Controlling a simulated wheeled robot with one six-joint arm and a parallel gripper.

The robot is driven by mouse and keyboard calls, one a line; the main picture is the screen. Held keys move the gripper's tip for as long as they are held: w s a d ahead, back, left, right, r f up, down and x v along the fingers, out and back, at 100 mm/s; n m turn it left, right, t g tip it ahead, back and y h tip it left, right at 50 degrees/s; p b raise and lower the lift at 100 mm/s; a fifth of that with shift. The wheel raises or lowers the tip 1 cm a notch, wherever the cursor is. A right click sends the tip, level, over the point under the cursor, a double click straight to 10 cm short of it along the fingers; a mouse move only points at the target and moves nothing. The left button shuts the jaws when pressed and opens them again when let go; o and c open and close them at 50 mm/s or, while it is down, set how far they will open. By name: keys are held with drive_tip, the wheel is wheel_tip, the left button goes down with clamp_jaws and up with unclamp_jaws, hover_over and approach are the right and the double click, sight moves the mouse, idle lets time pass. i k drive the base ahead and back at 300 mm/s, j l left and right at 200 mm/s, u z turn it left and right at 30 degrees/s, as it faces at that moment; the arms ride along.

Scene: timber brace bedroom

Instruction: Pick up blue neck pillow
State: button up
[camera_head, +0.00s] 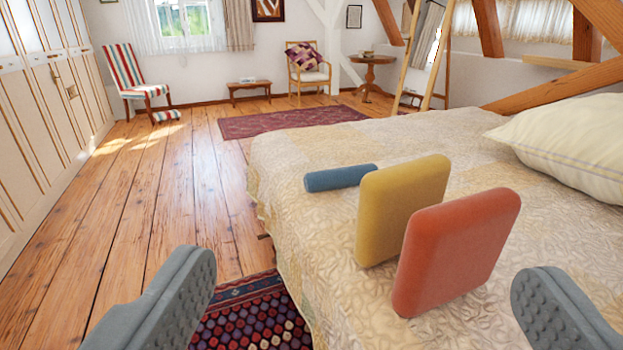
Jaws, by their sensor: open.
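The blue neck pillow (340,177) is a small blue cylinder lying on its side on the bed (290,152). It is near the bed's left edge, behind a yellow cushion. The cushion's upper left corner comes close to it, and I cannot tell if they touch. My gripper (365,290) is open and empty in the foreground, its two grey fingers wide apart at the lower left and lower right. The pillow is farther off than the fingers, beyond the cushions.
A yellow cushion (400,210) and an orange-red cushion (455,250) stand upright on the bed, nearer me than the pillow. A cream pillow (570,140) lies at right. Wooden floor (170,200) left of the bed is mostly clear, with a patterned rug (250,315) in front.

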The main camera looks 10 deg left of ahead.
sight(330, 180)
drive_tip(key=i+j, duration=0.6)
drive_tip(key=i+j+u, duration=0.1)
drive_tip(key=i+j, duration=0.5)
drive_tip(key=i, duration=0.15)
drive_tip(key=i+j+u, duration=0.1)
drive_tip(key=i+j, duration=0.5)
drive_tip(key=i, duration=0.1)
